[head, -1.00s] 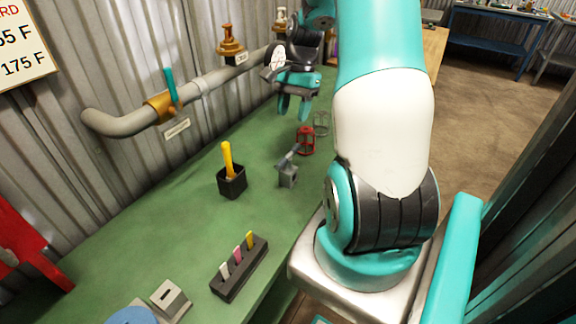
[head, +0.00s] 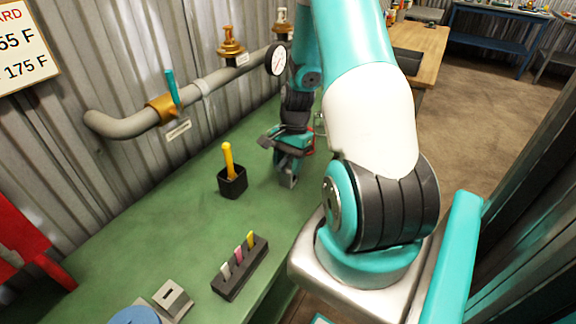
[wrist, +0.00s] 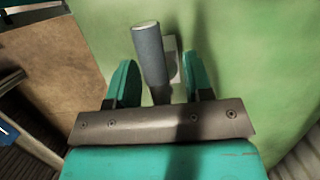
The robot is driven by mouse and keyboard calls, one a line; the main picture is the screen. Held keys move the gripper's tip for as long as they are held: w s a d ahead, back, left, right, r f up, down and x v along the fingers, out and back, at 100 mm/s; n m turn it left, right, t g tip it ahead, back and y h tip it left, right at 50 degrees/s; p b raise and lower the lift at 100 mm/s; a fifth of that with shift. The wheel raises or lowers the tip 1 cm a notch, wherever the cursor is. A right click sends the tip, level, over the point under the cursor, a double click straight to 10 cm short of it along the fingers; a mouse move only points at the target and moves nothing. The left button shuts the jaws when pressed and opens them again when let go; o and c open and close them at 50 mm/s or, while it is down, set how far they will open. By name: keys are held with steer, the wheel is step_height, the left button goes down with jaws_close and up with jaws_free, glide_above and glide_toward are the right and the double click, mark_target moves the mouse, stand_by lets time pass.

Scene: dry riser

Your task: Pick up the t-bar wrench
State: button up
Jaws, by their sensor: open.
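The t-bar wrench (wrist: 149,50) shows its grey cylindrical bar in the wrist view, between the two teal fingers of my gripper (wrist: 158,72). A finger is on each side of the bar, with a clear gap on the right; contact on the left is hard to judge. In the head view my gripper (head: 287,163) points down over the small grey block (head: 288,182) that holds the wrench. It covers the wrench there. The block also shows behind the bar in the wrist view (wrist: 173,62). My gripper is open and holds nothing.
A black cup (head: 232,182) with a yellow-handled tool stands left of my gripper. A black rack (head: 240,268) with coloured tags lies nearer. A pipe (head: 130,124) with a teal-handled valve and a gauge (head: 276,59) runs along the wall. The green bench between is clear.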

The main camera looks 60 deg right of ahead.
jaws_close()
steer(key=shift+r, duration=0.1)
